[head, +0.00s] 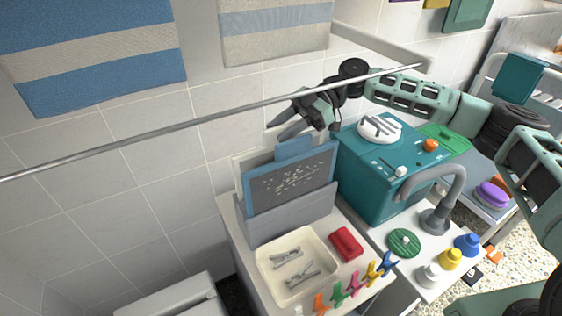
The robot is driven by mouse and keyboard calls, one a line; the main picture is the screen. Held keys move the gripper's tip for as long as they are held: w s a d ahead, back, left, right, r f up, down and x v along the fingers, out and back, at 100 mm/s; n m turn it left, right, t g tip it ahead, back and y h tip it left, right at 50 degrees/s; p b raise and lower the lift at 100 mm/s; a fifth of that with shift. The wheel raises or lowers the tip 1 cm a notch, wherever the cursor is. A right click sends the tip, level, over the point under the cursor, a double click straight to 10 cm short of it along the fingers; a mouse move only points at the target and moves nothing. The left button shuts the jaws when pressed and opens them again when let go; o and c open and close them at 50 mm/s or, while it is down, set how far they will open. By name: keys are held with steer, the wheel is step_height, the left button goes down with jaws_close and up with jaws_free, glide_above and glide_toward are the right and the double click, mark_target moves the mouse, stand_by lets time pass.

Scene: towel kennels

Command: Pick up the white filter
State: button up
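A white round piece with dark slots (380,127) lies on top of a teal box-shaped machine (375,188) right of centre. It may be the white filter, but I cannot tell for sure. A blue-topped dark screen with white lint flecks (290,186) stands upright in a grey holder left of the machine. My gripper (277,132) is above and behind this screen, left of the white round piece and apart from it. Its two dark fingers point down and left with a gap between them, and nothing shows in them.
A metal rail (215,117) crosses the view in front of the tiled wall. A cream tray (275,290) with grey clips, a red block (346,243), coloured clips and a curved grey tap (437,190) crowd the counter.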

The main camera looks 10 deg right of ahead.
jaws_close()
